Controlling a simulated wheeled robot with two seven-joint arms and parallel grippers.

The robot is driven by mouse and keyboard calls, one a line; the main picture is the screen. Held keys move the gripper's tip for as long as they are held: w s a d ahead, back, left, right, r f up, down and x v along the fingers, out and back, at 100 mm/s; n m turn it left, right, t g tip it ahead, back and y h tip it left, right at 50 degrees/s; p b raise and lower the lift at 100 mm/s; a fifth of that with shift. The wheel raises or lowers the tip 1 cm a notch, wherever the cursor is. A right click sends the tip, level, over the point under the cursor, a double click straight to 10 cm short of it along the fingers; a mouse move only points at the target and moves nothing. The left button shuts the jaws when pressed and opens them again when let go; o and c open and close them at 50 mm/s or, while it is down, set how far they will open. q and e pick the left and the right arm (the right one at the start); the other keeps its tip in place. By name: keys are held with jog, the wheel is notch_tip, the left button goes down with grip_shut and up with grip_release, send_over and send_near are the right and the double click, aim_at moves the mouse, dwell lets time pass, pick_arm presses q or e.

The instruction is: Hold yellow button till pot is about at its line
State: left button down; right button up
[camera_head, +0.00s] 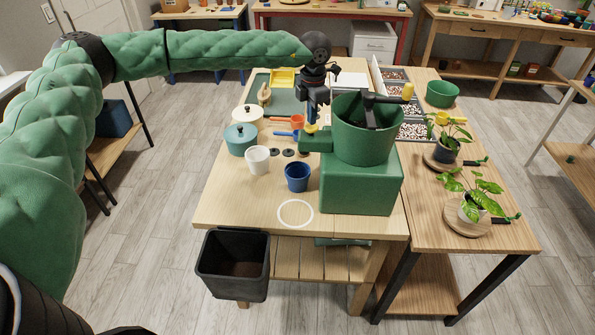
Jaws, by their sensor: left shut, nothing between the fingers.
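A green dispenser (362,182) with a hopper (362,135) on top stands at the front right of the workbench. Its green spout block (316,144) juts left, with a small yellow button (311,129) on top. My left gripper (311,122) is shut, pointing down with its tips at the button; whether they press it I cannot tell. A dark blue pot (297,177) stands upright on the table just below and in front of the spout. Its fill line and the level inside are not discernible. A white pot (257,160) stands to its left. My right gripper is not in view.
A white ring (295,213) marks clear table in front of the blue pot. A black bin (233,263) is at the front edge. Potted plants (475,206) stand on the right table.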

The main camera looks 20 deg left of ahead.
pick_arm(q)
jog(key=shift+f+b, duration=0.9)
jog(key=shift+f, duration=0.45)
jog(key=shift+r, duration=0.1)
dwell(4.0)
jog(key=shift+r+p, duration=0.35)
jog(key=shift+r, duration=2.15)
